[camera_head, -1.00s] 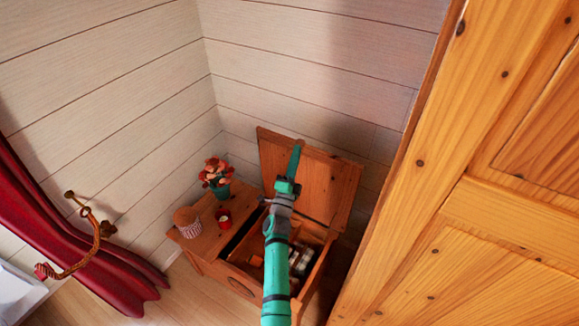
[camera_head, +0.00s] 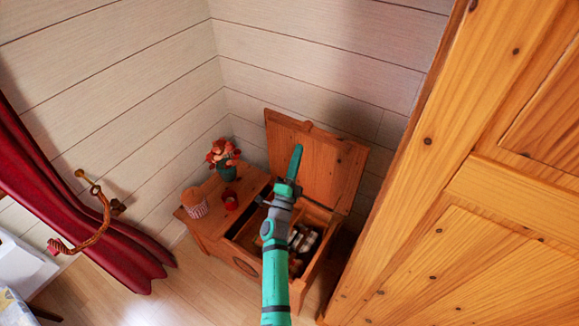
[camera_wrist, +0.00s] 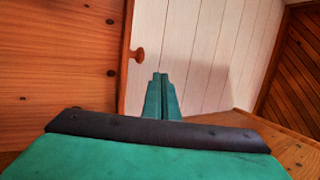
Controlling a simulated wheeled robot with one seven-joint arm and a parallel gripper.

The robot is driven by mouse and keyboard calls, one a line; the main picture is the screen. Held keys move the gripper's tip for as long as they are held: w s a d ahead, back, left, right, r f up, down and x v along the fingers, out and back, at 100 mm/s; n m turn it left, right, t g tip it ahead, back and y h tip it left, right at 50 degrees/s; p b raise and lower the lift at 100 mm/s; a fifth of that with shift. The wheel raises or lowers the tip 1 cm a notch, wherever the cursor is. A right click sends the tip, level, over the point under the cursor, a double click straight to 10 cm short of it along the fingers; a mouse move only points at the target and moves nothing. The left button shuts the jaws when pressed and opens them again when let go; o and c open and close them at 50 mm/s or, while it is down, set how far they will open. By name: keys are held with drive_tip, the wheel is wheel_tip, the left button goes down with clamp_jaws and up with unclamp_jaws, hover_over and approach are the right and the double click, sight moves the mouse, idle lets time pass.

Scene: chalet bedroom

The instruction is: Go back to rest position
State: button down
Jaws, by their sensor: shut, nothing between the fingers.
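My gripper (camera_head: 296,162) is shut and empty, its green fingers pointing up in front of the open lid of the wooden chest. In the wrist view my gripper (camera_wrist: 160,98) shows its two fingers pressed together, with the lid's edge and round knob just left of them. My arm reaches in over the chest (camera_head: 295,292) from the bottom of the head view and hides part of its inside.
The raised lid (camera_head: 335,165) stands behind my gripper. A potted flower figure (camera_head: 225,160), a striped cupcake-like item (camera_head: 194,203) and a small red item (camera_head: 231,200) stand left. A tall wooden wardrobe (camera_head: 470,220) is close on the right. A red curtain (camera_head: 75,220) hangs left.

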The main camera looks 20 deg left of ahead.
drive_tip(key=s+d+f+n+g+y, duration=0.1)
drive_tip(key=s+d+f+n, duration=0.25)
drive_tip(key=s, duration=0.55)
drive_tip(key=s+d+f+n+g, duration=0.1)
drive_tip(key=s+d+f+n, duration=0.25)
drive_tip(key=s, duration=0.55)
drive_tip(key=s+d+f+n+g+y, duration=0.1)
drive_tip(key=s+d+f+n, duration=0.3)
drive_tip(key=s, duration=0.5)
drive_tip(key=s+d+r+n+g, duration=0.1)
drive_tip(key=s+n, duration=0.1)
drive_tip(key=s, duration=0.6)
drive_tip(key=s+d+r+n+g, duration=0.2)
drive_tip(key=s, duration=0.7)
drive_tip(key=s+d+r+n+g+h, duration=0.1)
drive_tip(key=s+d+n, duration=0.1)
drive_tip(key=s, duration=0.6)
drive_tip(key=shift+s+r+g, duration=0.3)
drive_tip(key=shift+r+g, duration=0.1)
